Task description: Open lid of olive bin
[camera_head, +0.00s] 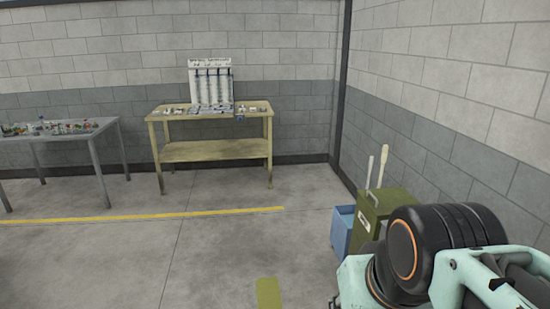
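The olive bin (372,209) stands on the floor at the right, near the corner of the grey block walls. A pale label or handle shows on its front. Its top looks flat, but I cannot tell clearly how the lid sits. My arm covers its lower right part. My arm, with black joints and pale green links, fills the lower right of the view. My gripper is not visible, so I cannot see whether it is open or shut.
A blue bin (342,231) stands just left of the olive bin. Two pale long handles (384,163) rise behind it. A yellowish workbench (212,151) and a grey table (106,165) stand farther left. The floor between is mostly clear, with a yellow line.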

